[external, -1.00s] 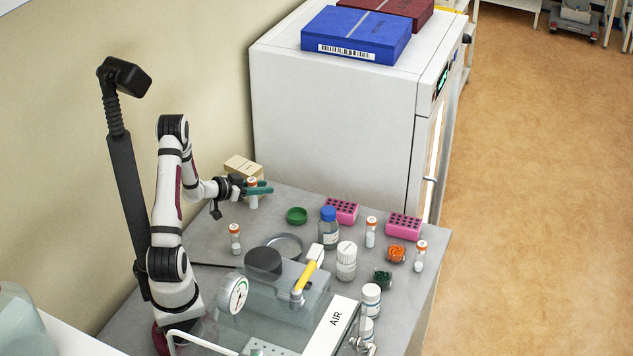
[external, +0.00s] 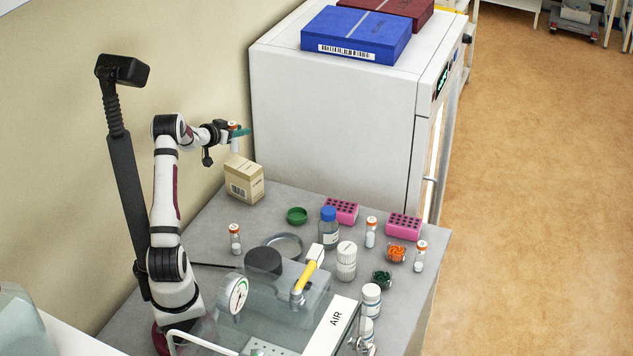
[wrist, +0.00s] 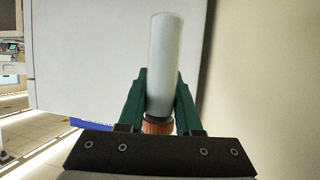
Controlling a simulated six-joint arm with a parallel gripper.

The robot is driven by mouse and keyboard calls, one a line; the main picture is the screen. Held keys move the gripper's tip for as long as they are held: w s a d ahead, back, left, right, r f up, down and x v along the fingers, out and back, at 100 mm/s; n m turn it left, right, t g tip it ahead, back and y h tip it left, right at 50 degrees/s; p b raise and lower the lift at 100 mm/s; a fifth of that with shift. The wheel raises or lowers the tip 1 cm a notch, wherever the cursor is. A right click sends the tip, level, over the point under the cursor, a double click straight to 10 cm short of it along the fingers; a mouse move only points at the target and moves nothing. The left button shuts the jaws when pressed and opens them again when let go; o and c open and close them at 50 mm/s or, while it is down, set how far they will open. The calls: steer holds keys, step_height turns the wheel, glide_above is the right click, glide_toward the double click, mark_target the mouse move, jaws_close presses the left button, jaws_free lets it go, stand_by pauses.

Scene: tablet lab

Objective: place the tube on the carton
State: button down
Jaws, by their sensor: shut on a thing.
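My gripper (external: 240,132) is shut on a white tube with an orange cap (external: 234,145), held upright in the air. The tube also shows in the wrist view (wrist: 164,66), between the green fingers (wrist: 159,102), with its orange cap close to the gripper's dark body. The beige carton (external: 244,181), with a barcode label on its front, stands at the table's back left corner near the wall. The tube is above the carton in the external view, with a visible gap between them. The carton is not visible in the wrist view.
Other capped tubes stand on the table (external: 205,215), one at the left (external: 235,238). A green dish (external: 297,215), a blue-capped bottle (external: 328,228) and pink racks (external: 404,226) lie to the right. A large white cabinet (external: 330,125) rises behind the table, close to my gripper's right.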

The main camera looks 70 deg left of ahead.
steer(key=f, duration=0.4)
steer(key=shift+s+a+f, duration=0.15)
steer(key=shift+a+f, duration=0.05)
steer(key=shift+a, duration=0.05)
steer(key=shift+f, duration=0.1)
steer(key=c, duration=0.6)
jaws_free()
